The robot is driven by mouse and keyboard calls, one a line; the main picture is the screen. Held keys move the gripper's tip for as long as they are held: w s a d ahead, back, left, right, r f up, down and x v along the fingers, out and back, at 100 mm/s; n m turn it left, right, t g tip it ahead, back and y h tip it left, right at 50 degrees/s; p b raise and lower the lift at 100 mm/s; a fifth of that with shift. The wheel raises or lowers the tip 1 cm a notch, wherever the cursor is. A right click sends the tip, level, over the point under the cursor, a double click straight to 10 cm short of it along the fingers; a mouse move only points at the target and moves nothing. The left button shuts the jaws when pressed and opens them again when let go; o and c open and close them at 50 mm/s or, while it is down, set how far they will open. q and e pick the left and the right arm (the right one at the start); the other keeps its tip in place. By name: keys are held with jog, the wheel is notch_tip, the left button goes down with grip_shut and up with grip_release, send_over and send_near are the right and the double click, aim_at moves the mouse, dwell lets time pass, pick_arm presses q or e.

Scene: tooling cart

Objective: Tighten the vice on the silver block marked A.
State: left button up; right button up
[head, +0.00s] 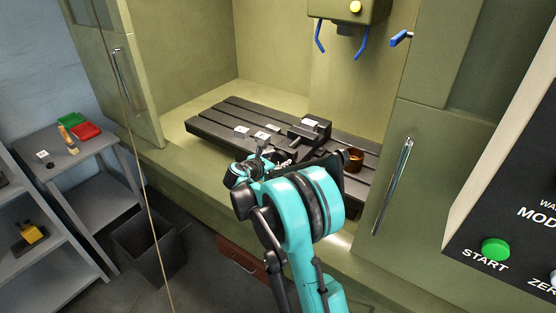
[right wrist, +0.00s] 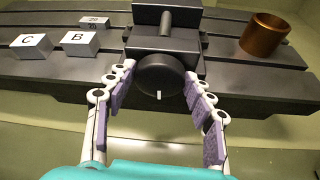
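The dark vice (head: 307,131) stands on the slotted table, and its body shows at the top of the right wrist view (right wrist: 166,28). Its round black knob (right wrist: 160,75) with a white mark faces me. My right gripper (right wrist: 160,72) is open, with one finger on each side of the knob; I cannot tell whether they touch it. In the head view my right gripper (head: 262,160) is at the table's front edge, partly hidden by my arm. A pale-topped piece (head: 310,122) shows at the vice; its mark is unreadable. My left gripper is out of view.
Blocks C (right wrist: 33,46) and B (right wrist: 78,43) sit left of the vice, with another labelled piece (right wrist: 95,22) behind. A copper cup (right wrist: 264,35) stands right of the vice. The slotted table (head: 215,118) is clear at its left end. A cabinet door (head: 405,160) stands at the right.

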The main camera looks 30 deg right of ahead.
jog(key=c, duration=0.5)
jog(key=shift+s+f+m+t+b, duration=0.15)
jog(key=shift+m+t+b, duration=0.15)
jog(key=shift+m+t, duration=0.6)
jog(key=shift+m+t+y+b, duration=0.3)
jog(key=shift+m+t+b, duration=0.35)
jog(key=shift+m, duration=0.85)
jog(key=o, duration=1.2)
jog(key=shift+c, duration=0.2)
